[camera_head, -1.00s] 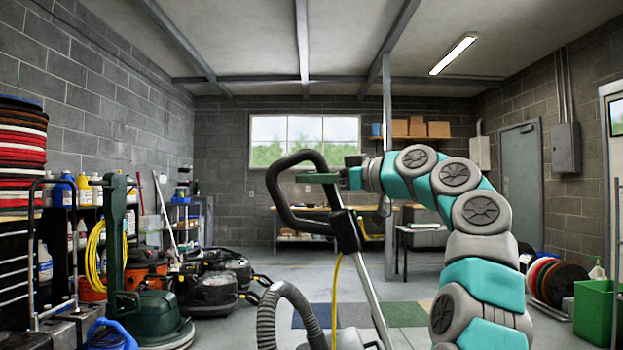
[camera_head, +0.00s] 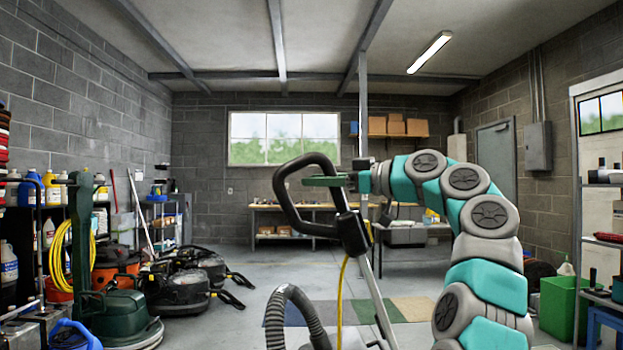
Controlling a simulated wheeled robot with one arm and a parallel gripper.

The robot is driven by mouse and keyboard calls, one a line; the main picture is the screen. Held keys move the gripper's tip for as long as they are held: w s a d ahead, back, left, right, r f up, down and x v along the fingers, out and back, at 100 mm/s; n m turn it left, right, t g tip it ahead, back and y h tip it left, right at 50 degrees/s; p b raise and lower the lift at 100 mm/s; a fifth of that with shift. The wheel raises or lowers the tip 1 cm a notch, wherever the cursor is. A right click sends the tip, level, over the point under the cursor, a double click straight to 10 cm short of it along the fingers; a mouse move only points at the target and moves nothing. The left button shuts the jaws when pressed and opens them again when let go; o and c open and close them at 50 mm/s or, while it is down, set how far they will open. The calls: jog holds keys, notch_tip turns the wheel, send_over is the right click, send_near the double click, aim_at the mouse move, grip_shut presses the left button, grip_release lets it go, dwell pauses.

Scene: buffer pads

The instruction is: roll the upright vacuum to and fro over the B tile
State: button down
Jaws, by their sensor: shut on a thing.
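The upright vacuum's black loop handle (camera_head: 291,213) stands in front of me, tilted, with a grey metal tube (camera_head: 379,305) running down from it. A grey ribbed hose (camera_head: 278,312) and a yellow cord (camera_head: 341,300) hang beside the tube. My gripper (camera_head: 328,181) is shut on the upper right part of the loop handle. The vacuum's head is below the picture. A row of coloured carpet tiles (camera_head: 412,309) lies on the floor beyond, partly hidden by the vacuum. No letter can be read on them, so I cannot tell which is B.
Floor machines (camera_head: 180,287) and a green scrubber (camera_head: 115,315) stand at the left. A workbench (camera_head: 290,210) is at the back. A green bin (camera_head: 558,308) and a blue stand (camera_head: 600,318) are at the right. The floor (camera_head: 270,268) beyond the tiles is clear.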

jog(key=shift+d+r, duration=0.25)
jog(key=shift+d, duration=0.3)
jog(key=c, duration=0.8)
grip_release()
jog(key=shift+w+f, duration=0.1)
jog(key=shift+o, duration=1)
jog(key=shift+a+f, duration=0.1)
jog(key=v, duration=0.7)
jog(key=shift+s+d+b, duration=0.25)
jog(key=shift+d+b, duration=0.1)
jog(key=shift+b, duration=0.05)
